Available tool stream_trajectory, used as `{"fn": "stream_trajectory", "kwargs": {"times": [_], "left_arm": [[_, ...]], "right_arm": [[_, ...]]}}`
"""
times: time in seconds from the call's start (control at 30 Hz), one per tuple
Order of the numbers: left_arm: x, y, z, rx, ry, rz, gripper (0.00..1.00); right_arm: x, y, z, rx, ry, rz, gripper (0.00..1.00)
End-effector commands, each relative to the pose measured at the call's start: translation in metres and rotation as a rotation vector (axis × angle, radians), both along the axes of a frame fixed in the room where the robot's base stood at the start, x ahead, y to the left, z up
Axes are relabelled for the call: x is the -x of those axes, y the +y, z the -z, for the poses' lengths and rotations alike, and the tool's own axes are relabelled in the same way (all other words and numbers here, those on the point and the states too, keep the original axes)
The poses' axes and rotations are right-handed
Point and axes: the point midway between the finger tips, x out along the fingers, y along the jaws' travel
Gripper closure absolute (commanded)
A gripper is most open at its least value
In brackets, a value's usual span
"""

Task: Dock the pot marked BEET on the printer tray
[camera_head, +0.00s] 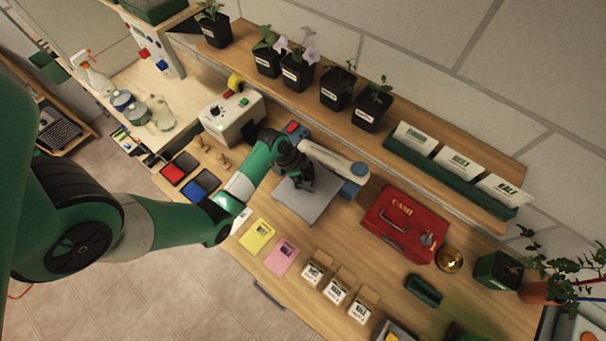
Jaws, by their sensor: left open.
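My left gripper (300,184) is open and sits over a grey flat plate (318,204) on the bench. I cannot tell whether it touches the plate, and I see no pot between its fingers. A white and blue device (338,162) stands along the plate's back edge; the plate may be its tray. Black pots with white labels stand on the shelf: one at far left (215,32), flowering ones (297,78), and two further right (336,94) (370,112). Their labels are too small to read, so I cannot tell which is BEET. My right gripper is out of view.
A white machine (232,116) stands left of the plate. A red cash box (402,224) is to its right. Seed packets (338,288) and yellow (257,236) and pink cards lie in front. A green card holder (446,178) occupies the shelf's right part.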

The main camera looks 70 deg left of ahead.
Motion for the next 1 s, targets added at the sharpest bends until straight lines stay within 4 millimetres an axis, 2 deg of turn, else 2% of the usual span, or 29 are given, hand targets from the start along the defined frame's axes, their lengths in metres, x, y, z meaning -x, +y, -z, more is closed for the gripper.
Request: {"fn": "stream_trajectory", "kwargs": {"times": [0.03,0.07,0.4,0.5,0.83,1.0], "left_arm": [[0.0,0.0,0.0,0.0,0.0,0.0,0.0],[0.0,0.0,0.0,0.0,0.0,0.0,0.05],[0.0,0.0,0.0,0.0,0.0,0.0,0.67],[0.0,0.0,-0.001,-0.001,-0.001,0.0,0.82],[-0.002,0.0,-0.006,-0.002,-0.003,0.003,0.82],[-0.008,-0.005,-0.027,-0.004,-0.005,0.019,0.82]], "right_arm": [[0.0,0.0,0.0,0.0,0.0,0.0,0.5],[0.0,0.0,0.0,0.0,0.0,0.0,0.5],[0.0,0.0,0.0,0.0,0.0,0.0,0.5],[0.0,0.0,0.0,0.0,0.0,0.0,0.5],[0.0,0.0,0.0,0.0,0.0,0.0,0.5],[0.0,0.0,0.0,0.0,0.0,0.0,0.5]]}}
